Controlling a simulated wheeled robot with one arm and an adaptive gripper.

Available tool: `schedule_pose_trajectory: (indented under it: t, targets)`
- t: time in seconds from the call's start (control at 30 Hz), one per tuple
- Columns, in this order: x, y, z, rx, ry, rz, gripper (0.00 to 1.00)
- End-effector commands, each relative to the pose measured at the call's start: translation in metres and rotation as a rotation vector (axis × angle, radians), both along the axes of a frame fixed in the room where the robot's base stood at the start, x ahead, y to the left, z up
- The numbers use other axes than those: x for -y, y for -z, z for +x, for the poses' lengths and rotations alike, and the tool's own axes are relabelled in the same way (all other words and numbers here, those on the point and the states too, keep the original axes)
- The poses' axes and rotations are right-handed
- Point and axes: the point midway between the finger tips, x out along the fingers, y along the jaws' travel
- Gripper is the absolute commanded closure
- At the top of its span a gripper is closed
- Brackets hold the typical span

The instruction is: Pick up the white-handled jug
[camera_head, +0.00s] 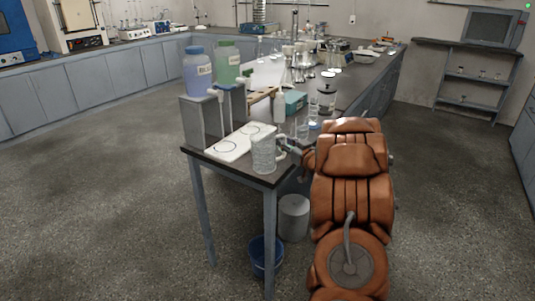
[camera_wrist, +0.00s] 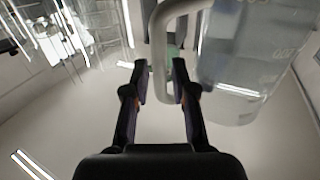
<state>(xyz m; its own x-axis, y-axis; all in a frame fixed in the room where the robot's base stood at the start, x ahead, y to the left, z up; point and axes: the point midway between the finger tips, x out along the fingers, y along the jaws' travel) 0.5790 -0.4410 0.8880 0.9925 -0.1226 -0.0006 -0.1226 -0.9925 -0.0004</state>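The white-handled jug (camera_head: 263,154) is a clear, ribbed vessel standing upright near the front corner of the bench in the head view, its handle toward the right. In the wrist view its clear body (camera_wrist: 245,60) fills the upper right, and its pale handle (camera_wrist: 159,50) hangs down at the upper middle. My gripper (camera_wrist: 160,72) is open, with one finger on each side of the handle and a visible gap to the left finger. I cannot tell whether the right finger touches it. In the head view my gripper (camera_head: 287,145) reaches the jug's handle side and is partly hidden.
The bench (camera_head: 234,172) ends close beside the jug. A white plate with rings (camera_head: 238,143) lies behind-left of it. Blue (camera_head: 197,72) and green (camera_head: 227,63) bottles stand on a grey raised stand. A teal box (camera_head: 295,102) and glassware stand farther back. A blue bucket (camera_head: 264,257) is below.

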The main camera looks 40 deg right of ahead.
Motion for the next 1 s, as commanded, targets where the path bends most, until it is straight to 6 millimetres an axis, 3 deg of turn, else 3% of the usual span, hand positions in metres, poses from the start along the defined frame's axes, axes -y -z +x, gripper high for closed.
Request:
schedule_pose_trajectory:
  t: [0.23, 0.47, 1.0]
  targets:
    - [-0.0005, 0.0001, 0.0027, 0.0, -0.001, 0.001, 0.75]
    - [-0.0005, -0.0001, 0.0026, 0.0, -0.001, 0.0, 0.99]
    - [-0.0006, -0.0003, 0.0026, 0.0, -0.001, 0.0, 1.0]
